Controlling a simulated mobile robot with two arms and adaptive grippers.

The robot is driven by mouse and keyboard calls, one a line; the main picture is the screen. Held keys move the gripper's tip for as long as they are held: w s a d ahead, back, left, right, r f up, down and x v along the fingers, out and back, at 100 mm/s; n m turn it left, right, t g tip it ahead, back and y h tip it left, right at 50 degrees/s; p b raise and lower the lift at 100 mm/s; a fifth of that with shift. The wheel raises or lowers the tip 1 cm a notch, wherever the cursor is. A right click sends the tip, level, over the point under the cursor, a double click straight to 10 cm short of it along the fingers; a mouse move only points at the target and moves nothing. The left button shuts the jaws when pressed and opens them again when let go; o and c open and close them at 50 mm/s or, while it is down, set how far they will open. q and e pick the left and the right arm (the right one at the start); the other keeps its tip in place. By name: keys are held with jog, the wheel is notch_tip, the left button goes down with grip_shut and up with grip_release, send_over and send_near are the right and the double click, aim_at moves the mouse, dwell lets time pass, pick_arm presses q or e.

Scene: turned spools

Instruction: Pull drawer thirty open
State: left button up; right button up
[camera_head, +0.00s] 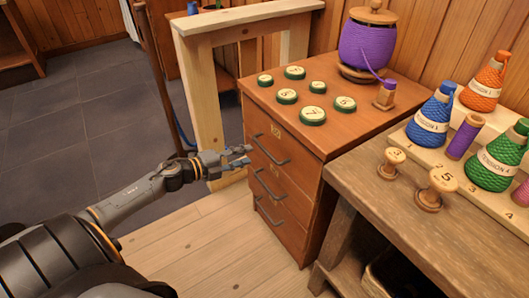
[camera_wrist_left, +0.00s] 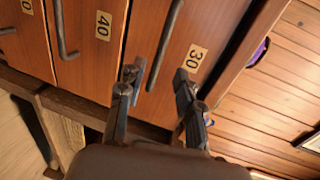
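Drawer thirty (camera_head: 261,135) is the top drawer of the wooden cabinet and is closed flush. Its "30" label (camera_wrist_left: 196,58) reads sideways in the left wrist view. Its dark bar handle (camera_head: 272,151) also shows in the left wrist view (camera_wrist_left: 166,48). My left gripper (camera_head: 243,156) is at the cabinet front, by the left end of this handle. In the left wrist view its open fingers (camera_wrist_left: 157,76) stand on either side of the handle's line. Whether a finger touches the handle or the drawer front, I cannot tell. My right gripper is out of view.
Below is drawer forty (camera_wrist_left: 92,55), closed, then another closed drawer (camera_head: 275,226). Several green-rimmed discs (camera_head: 313,114) and a purple spool (camera_head: 367,45) stand on the cabinet top. A workbench (camera_head: 400,215) with cones adjoins at right. A pale wooden frame (camera_head: 205,95) stands behind my gripper.

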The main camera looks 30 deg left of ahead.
aim_at(263, 150)
pick_arm(q)
jog(key=b+x, duration=0.1)
jog(key=x, duration=0.7)
jog(key=shift+w, duration=0.15)
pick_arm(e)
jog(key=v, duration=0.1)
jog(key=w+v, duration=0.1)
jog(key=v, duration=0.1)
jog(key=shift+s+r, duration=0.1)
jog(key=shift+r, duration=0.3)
pick_arm(q)
grip_shut()
